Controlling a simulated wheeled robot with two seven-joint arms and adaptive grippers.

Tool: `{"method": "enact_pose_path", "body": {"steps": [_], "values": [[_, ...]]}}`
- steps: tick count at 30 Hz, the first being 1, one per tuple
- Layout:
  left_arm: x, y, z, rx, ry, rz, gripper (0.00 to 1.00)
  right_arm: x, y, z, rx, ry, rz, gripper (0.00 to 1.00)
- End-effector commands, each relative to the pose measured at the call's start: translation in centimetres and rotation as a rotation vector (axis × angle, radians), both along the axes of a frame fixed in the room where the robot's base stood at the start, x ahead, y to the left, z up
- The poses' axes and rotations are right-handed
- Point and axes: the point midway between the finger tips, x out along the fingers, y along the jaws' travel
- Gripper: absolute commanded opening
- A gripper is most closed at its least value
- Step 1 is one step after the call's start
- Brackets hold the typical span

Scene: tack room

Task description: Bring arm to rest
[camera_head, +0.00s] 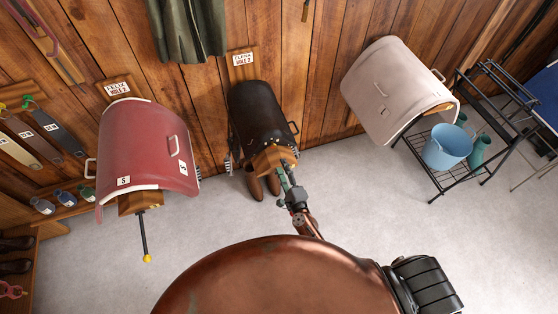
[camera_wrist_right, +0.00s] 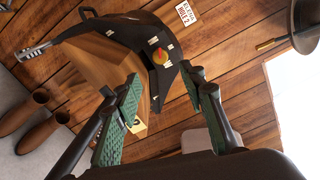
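My right gripper (camera_head: 285,178) reaches up from my body to the front of the black saddle rack (camera_head: 258,112) on the wood wall. In the right wrist view, my right gripper (camera_wrist_right: 168,88) has its two green-padded fingers spread apart with nothing held between them. I cannot tell whether a finger touches the wood. My left gripper is not in view.
A red padded rack (camera_head: 145,150), with a yellow-tipped rod below it, is at left. A cream rack (camera_head: 390,88) is at right. Brown boots (camera_head: 253,184) stand below the black rack. A wire stand holds a blue bucket (camera_head: 447,147). The grey floor between is open.

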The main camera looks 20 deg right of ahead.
Motion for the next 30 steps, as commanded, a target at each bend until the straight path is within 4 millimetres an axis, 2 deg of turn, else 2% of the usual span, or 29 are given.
{"method": "enact_pose_path", "body": {"steps": [5,23,26,30], "values": [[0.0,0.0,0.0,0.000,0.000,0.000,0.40,-1.0,-0.1,0.0,-0.001,0.000,0.000,0.38],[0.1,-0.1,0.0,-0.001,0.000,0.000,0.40,-1.1,0.2,0.3,-0.022,-0.001,0.018,0.38],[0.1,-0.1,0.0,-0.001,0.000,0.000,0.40,-1.8,1.1,1.0,-0.116,-0.001,0.091,0.38],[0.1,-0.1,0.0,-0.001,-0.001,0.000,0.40,-4.6,3.0,1.9,-0.399,0.022,0.284,0.38]]}}
